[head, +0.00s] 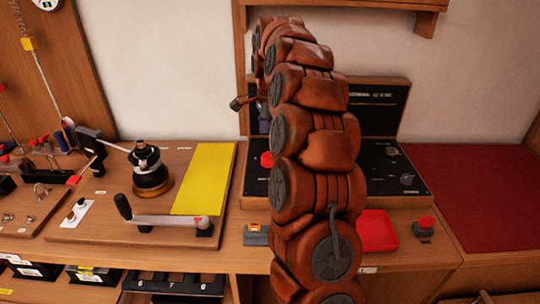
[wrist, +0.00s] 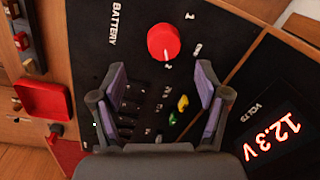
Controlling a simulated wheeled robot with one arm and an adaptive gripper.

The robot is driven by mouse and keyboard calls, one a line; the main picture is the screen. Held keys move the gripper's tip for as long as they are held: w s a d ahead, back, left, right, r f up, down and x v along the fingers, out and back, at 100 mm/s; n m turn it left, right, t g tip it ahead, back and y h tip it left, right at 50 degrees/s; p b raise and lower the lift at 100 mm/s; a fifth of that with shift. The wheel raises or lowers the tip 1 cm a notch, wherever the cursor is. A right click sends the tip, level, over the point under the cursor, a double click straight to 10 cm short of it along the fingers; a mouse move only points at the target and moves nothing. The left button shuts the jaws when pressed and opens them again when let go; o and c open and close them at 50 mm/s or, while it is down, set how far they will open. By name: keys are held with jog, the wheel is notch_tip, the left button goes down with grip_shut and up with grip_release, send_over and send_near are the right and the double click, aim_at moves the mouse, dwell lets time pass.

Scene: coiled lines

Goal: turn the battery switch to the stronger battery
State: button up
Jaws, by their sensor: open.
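The battery switch, a round red knob (wrist: 164,42), sits on a black panel (wrist: 234,40) lettered BATTERY in the wrist view. A small pale mark shows at its lower edge; the small markings around it are hard to read. In the head view the knob (head: 266,160) shows just left of my arm. A lit red voltmeter (wrist: 272,136) labelled VOLTS reads 12.3 V; which battery it reads for cannot be told. My gripper (wrist: 162,74) is open and empty, its two fingers spread below the knob in the wrist view, apart from it. My arm mostly hides it in the head view.
Yellow and green small controls (wrist: 180,106) lie between my fingers' lines of sight on the panel. A winch (head: 150,172) and crank handle (head: 165,219) stand left.

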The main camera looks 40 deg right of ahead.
aim_at(270, 156)
jog(key=shift+w+d+f, duration=0.1)
jog(key=shift+d+f, duration=0.05)
jog(key=shift+d, duration=0.2)
jog(key=shift+w+f+p, duration=0.2)
jog(key=shift+f+p, duration=0.7)
jog(key=shift+f, duration=2.85)
jog(key=shift+c, duration=0.4)
jog(key=c, duration=1)
jog(key=shift+d, duration=0.15)
jog(key=shift+c, duration=0.5)
jog(key=shift+f, duration=0.1)
